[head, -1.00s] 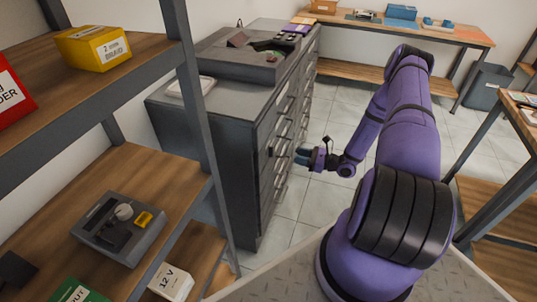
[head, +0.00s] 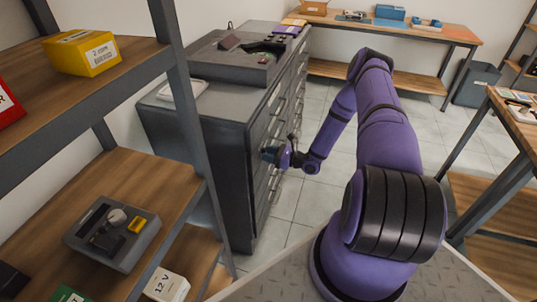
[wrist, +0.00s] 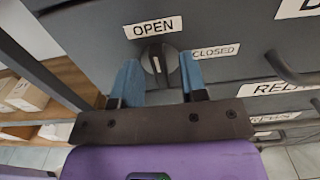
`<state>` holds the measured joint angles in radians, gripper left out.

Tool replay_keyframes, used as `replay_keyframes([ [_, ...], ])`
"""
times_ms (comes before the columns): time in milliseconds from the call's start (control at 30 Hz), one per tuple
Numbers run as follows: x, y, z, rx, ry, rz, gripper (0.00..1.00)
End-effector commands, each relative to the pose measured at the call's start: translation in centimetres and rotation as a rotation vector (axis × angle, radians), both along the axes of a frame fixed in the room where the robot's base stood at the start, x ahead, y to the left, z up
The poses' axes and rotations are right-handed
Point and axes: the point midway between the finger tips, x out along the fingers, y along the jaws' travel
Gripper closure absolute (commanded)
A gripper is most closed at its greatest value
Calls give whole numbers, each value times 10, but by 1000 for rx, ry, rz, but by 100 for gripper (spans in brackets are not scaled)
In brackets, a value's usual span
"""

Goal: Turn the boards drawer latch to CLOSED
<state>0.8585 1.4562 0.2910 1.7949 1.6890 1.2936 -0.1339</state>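The latch knob (wrist: 158,64) is a dark round knob with a pale line on the grey drawer front. In the wrist view its line points up toward the OPEN label (wrist: 153,27). The CLOSED label (wrist: 214,51) is to its right. My gripper (wrist: 160,82) is open, with one blue finger on each side of the knob; I cannot tell whether either finger touches it. In the head view my gripper (head: 270,154) is at the front of the grey drawer cabinet (head: 205,127), and the knob is hidden there.
A drawer handle (wrist: 290,68) sticks out right of the CLOSED label. A wooden shelf rack (head: 130,190) stands left of the cabinet in the head view. A workbench (head: 450,32) is at the back. Tiled floor (head: 320,195) is open beside the cabinet.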

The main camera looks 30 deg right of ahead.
Motion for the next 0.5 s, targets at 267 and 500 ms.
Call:
replay_keyframes([
  [267, 2, 1, 0, 0, 0, 0, 61],
  [500, 1, 1, 0, 0, 0, 0, 100],
])
